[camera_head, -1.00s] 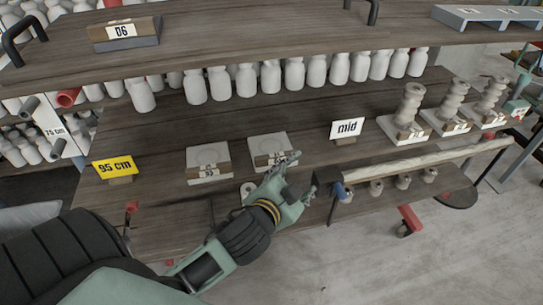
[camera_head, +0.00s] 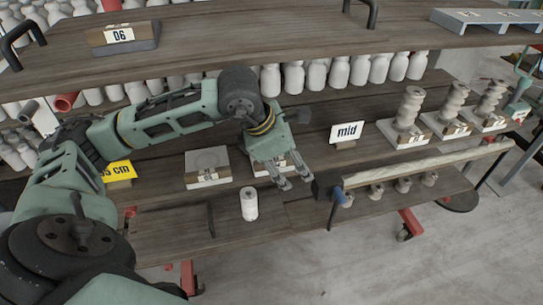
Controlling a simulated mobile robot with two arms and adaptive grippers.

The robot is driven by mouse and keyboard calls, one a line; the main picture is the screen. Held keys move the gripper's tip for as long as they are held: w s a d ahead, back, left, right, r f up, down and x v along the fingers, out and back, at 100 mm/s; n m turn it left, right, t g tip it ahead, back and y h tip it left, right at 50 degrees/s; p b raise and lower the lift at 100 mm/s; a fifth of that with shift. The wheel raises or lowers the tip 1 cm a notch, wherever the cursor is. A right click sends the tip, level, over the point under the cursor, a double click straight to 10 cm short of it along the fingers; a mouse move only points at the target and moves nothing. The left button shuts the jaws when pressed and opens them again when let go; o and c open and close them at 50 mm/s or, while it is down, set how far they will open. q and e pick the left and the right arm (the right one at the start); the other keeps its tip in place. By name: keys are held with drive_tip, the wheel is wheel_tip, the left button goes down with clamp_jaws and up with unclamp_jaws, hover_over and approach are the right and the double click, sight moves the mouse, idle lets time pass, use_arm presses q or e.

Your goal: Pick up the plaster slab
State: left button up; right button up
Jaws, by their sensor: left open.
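Two pale grey square slabs with small labels sit on the middle shelf. The left slab (camera_head: 206,160) shows fully. The other slab (camera_head: 258,169) is mostly hidden behind my left gripper (camera_head: 295,181). My left arm comes in from the left and bends over the shelf. The gripper is open, its fingers pointing down and right at the front of the hidden slab. I see nothing held between the fingers, and cannot tell whether they touch the slab. My right gripper is not in view.
A "mid" sign (camera_head: 347,133) stands right of the gripper. A yellow sign (camera_head: 118,171) is partly behind my arm. The upper shelf (camera_head: 250,42) overhangs white bottles. A white bottle (camera_head: 249,204) stands on the lower shelf. A long pale roll (camera_head: 430,163) lies at the right front.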

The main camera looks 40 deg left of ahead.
use_arm(q)
drive_tip(key=a+y, duration=0.3)
drive_tip(key=a, duration=0.4)
drive_tip(key=shift+n, duration=0.4)
drive_tip(key=x, duration=0.2)
drive_tip(key=p+x, duration=0.1)
drive_tip(key=x, duration=0.1)
drive_tip(key=w+p+x, duration=0.1)
drive_tip(key=x, duration=0.1)
drive_tip(key=shift+w+r, duration=0.15)
drive_tip(key=shift+r, duration=0.05)
drive_tip(key=shift+w+f, duration=0.1)
drive_tip(key=shift+f, duration=0.25)
drive_tip(key=shift+c, duration=0.2)
drive_tip(key=c, duration=1.5)
clamp_jaws()
drive_tip(key=shift+r, duration=0.15)
